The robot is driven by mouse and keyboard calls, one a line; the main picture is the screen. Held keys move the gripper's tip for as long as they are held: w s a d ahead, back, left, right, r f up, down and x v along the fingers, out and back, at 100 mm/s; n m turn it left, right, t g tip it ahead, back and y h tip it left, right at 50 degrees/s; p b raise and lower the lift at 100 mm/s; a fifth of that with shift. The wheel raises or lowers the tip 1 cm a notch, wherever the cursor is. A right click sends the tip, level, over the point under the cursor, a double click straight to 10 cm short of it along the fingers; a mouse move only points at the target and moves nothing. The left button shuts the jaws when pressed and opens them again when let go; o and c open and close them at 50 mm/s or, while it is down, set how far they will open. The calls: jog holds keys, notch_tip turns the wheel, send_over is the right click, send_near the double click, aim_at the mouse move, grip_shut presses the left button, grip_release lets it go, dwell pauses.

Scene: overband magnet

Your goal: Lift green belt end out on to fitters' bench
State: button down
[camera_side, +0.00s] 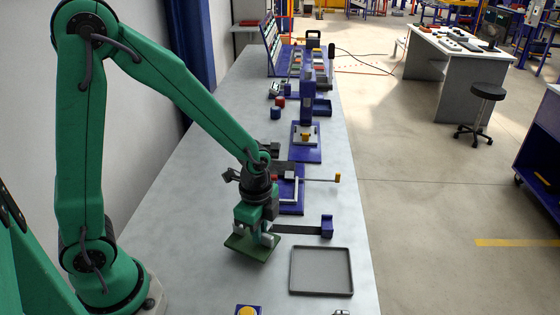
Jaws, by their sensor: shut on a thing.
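The green belt end (250,248) is a flat dark-green plate, seen tilted in the side view. My gripper (254,232) points down over it, with its light grey fingers shut on it. The fingers and wrist hide the upper middle of the plate. I cannot tell whether its lower edge touches the long pale grey bench top (180,240) or hangs just above it.
A dark strip (295,230) runs right from my gripper to a blue block (327,227). An empty grey tray (321,271) lies to the right. Blue fixtures (305,140) stand farther back. Another bench (455,45) and a black stool (487,92) stand across the floor.

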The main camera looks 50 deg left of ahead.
jog(key=shift+f, duration=1.15)
jog(key=c, duration=1.4)
grip_release()
jog(key=shift+o, duration=0.2)
jog(key=shift+r, duration=3.9)
